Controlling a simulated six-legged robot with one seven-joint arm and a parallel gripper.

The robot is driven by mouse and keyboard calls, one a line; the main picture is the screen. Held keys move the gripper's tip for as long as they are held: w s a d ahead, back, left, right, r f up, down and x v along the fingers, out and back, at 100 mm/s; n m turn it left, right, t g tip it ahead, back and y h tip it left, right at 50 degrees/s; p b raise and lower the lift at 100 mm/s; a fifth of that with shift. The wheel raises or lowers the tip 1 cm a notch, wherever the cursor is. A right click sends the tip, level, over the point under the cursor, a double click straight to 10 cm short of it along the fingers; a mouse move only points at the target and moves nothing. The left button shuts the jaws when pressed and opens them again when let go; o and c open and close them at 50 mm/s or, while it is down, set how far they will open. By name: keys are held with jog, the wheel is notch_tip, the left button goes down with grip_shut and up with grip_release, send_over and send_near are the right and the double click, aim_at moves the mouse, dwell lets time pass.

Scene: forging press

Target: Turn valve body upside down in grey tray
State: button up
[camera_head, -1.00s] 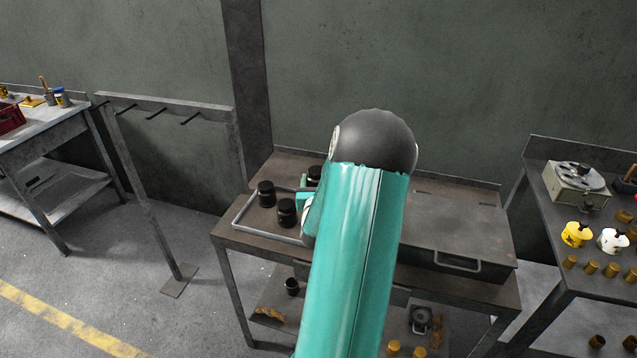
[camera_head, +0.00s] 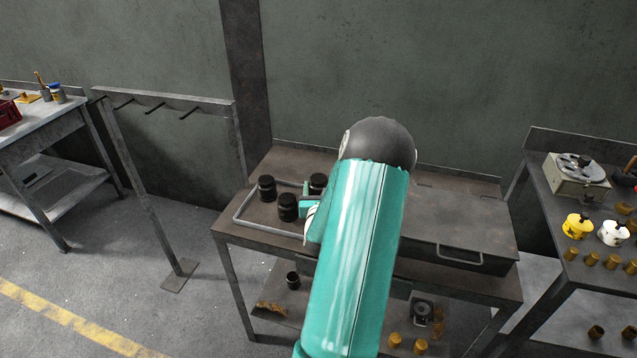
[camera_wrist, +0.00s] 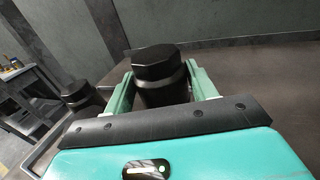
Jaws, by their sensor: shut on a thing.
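My gripper (camera_wrist: 162,84) is shut on a black valve body (camera_wrist: 157,62) in the wrist view, one finger on each side. The valve body has a faceted top facing up and a lighter band below it; its lower part is hidden. Another black body (camera_wrist: 82,97) stands to the left. In the head view the grey tray (camera_head: 268,229) lies on the middle table, its right part hidden by my arm. Three black bodies show there: one back left (camera_head: 267,188), one in front (camera_head: 287,207), one beside my arm (camera_head: 317,183).
A flat dark case (camera_head: 460,225) with a handle takes up the table's right side. The lower shelf holds a small black cup (camera_head: 293,280) and brass parts. A right bench (camera_head: 560,235) carries yellow and white pots. A hook rack (camera_head: 165,105) stands left.

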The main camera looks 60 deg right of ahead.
jog(key=shift+f, duration=1.95)
jog(key=o, duration=1.1)
jog(key=shift+w, duration=0.1)
